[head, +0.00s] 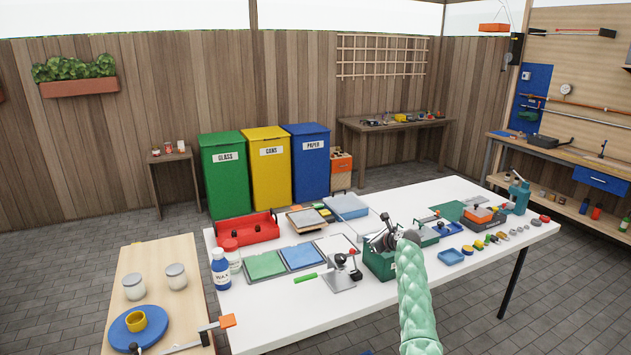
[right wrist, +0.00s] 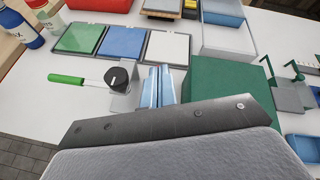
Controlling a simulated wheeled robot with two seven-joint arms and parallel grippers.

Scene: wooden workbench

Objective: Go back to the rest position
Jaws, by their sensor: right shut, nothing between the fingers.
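My right arm, in a pale green sleeve, comes in from the bottom of the head view. My right gripper (head: 384,236) is above the dark green box (head: 379,267) on the white table (head: 500,190). In the right wrist view the fingers (right wrist: 158,86) are together with nothing between them. The green box (right wrist: 232,88) lies just right of them there, and I cannot tell whether they touch it. My left gripper is not in view.
A black and grey fixture (head: 345,272) with a green-handled tool (head: 306,277) stands left of the gripper. Green (head: 265,265) and blue (head: 301,256) pads and a red tray (head: 246,230) lie further left. Small parts crowd the right side. Bare tabletop lies along the front left edge.

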